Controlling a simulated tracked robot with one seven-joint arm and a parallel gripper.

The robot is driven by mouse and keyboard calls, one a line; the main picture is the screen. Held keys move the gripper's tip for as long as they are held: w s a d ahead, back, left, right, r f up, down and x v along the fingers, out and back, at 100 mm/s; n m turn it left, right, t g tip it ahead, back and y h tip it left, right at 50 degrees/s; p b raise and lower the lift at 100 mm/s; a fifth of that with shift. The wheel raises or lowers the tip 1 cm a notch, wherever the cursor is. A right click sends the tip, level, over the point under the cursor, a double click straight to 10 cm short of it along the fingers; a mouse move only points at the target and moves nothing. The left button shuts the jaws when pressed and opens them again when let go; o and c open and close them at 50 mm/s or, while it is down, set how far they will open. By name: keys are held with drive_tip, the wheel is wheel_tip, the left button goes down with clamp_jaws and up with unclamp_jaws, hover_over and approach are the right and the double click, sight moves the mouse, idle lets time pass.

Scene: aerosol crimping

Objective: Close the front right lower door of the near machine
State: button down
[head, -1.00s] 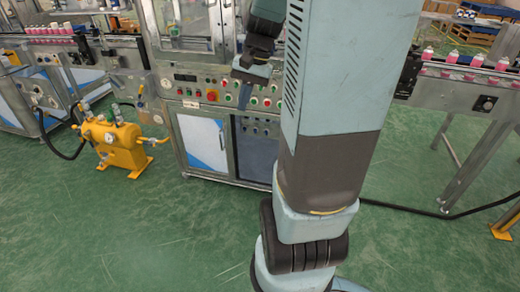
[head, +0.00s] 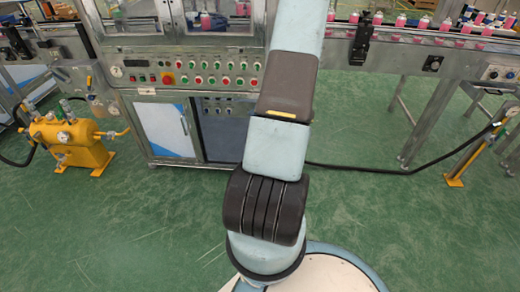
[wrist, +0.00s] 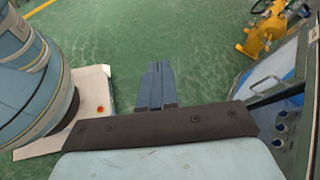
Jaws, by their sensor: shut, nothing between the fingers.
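The near machine (head: 190,50) stands ahead, with its control panel above two lower bays. Its left lower door (head: 165,128), white and blue with an upright handle, looks closed. The right lower bay (head: 222,132) looks dark, with small fittings near its top and no door panel visible across it. My arm covers its right side, so I cannot make out the right lower door. In the wrist view, my gripper (wrist: 155,85) is shut and empty over green floor, left of the machine front and its knobs (wrist: 281,128). My gripper is hidden in the head view.
A yellow pump unit (head: 70,140) stands on the floor at left, also at the top right of the wrist view (wrist: 265,30). A conveyor with pink cans (head: 440,40) runs off right. Floor at front left is clear.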

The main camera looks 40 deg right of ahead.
drive_tip(key=s+d+f+m+t, duration=0.3)
drive_tip(key=s+f+m, duration=0.1)
drive_tip(key=f, duration=0.3)
drive_tip(key=s+d+f+m+t+h, duration=0.1)
drive_tip(key=s+d+f+m+t, duration=0.25)
drive_tip(key=f, duration=0.35)
drive_tip(key=s+d+f+m+t, duration=0.3)
drive_tip(key=f+t, duration=0.1)
drive_tip(key=f, duration=0.2)
drive_tip(key=x, duration=1.3)
drive_tip(key=shift+w+a+f, duration=0.2)
drive_tip(key=shift+f, duration=0.15)
